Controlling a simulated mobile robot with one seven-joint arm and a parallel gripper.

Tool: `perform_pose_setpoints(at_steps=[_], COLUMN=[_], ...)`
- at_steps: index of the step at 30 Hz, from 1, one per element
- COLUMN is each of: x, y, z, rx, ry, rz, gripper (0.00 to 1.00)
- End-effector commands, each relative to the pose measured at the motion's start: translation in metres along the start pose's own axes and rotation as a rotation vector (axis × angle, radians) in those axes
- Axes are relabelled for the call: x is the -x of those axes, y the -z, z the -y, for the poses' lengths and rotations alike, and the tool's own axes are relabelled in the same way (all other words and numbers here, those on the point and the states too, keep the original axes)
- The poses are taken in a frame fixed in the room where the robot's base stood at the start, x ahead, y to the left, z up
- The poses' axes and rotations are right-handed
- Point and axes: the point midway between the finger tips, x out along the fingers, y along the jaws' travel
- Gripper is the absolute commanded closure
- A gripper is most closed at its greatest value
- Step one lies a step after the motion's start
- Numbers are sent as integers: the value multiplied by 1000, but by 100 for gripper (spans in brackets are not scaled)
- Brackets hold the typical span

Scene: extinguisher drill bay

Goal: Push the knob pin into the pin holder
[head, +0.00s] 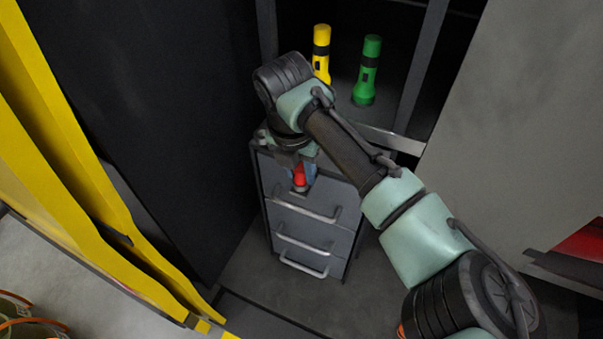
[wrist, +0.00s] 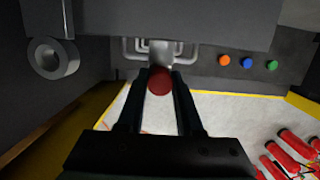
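The red knob of the knob pin (wrist: 160,82) sits between my fingertips in the wrist view. My gripper (wrist: 160,84) has a black finger along each side of it, seemingly touching, so it looks shut on the knob. A pale grey piece shows just beyond the knob, perhaps its shank or a holder; I cannot tell which. In the head view the red knob (head: 299,178) shows under my gripper (head: 298,176), in front of the drawer cabinet's upper part. A grey ring-shaped fitting (wrist: 52,58) is at the wrist view's left. I cannot clearly identify the pin holder.
The grey drawer cabinet (head: 318,213) has several metal handles. A yellow flashlight (head: 321,50) and a green flashlight (head: 367,72) stand on a shelf behind. Yellow framing (head: 75,150) is at left. Orange, blue and green discs (wrist: 246,63) and red cylinders (wrist: 290,145) are at right.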

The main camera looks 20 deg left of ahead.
Motion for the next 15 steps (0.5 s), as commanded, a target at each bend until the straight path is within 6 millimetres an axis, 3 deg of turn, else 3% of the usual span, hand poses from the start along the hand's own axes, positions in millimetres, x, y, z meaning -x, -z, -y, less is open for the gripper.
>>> perform_pose_setpoints(at_steps=[1, 4, 15], x=[0, 0, 2], y=[0, 0, -1], z=[0, 0, 0], rx=[0, 0, 0], ry=[0, 1, 0], rz=[0, 0, 0], gripper=[81, 99, 100])
